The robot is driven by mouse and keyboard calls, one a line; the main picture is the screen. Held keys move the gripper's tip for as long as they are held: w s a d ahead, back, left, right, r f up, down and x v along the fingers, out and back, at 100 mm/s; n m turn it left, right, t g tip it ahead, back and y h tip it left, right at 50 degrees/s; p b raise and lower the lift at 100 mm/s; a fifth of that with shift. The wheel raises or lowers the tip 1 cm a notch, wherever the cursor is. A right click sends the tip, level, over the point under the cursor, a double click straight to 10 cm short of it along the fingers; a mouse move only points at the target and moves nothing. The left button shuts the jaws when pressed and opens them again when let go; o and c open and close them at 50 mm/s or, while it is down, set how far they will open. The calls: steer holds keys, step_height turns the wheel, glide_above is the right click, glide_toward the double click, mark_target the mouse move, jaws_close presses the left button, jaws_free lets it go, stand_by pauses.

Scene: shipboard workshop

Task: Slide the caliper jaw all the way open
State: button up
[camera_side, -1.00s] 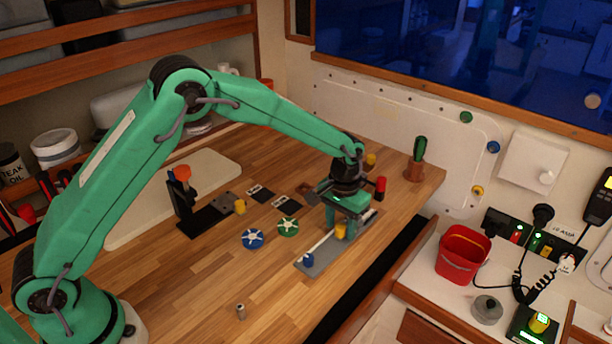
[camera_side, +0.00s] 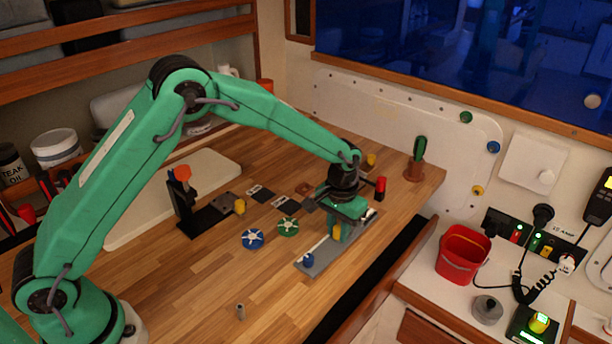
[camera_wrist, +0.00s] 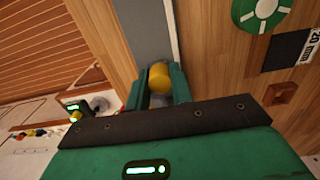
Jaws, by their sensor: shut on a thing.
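The caliper lies on a grey plate (camera_side: 322,264) on the bench, with a pale rail and a blue piece (camera_side: 308,259) at its near end. A yellow knob (camera_side: 337,232) stands along the rail. My gripper (camera_side: 338,228) is down over the plate and shut on this knob. In the wrist view the yellow knob (camera_wrist: 159,77) sits between the two green fingers of my gripper (camera_wrist: 158,88), with the grey plate (camera_wrist: 142,30) running away beyond it. The far part of the caliper is partly hidden by my gripper.
Blue (camera_side: 253,239) and green (camera_side: 288,227) spoked discs lie left of the plate. Beyond them are dark labelled cards (camera_side: 262,194) and a black stand with an orange top (camera_side: 181,172). A red-topped post (camera_side: 380,184) stands close behind my gripper. A small metal cylinder (camera_side: 240,311) stands at the front.

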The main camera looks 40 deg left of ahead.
mark_target(329, 247)
steer(key=shift+s, duration=1.6)
steer(key=o, duration=0.9)
steer(key=shift+r, duration=0.1)
step_height(329, 247, up, 8)
steer(key=shift+f, duration=0.15)
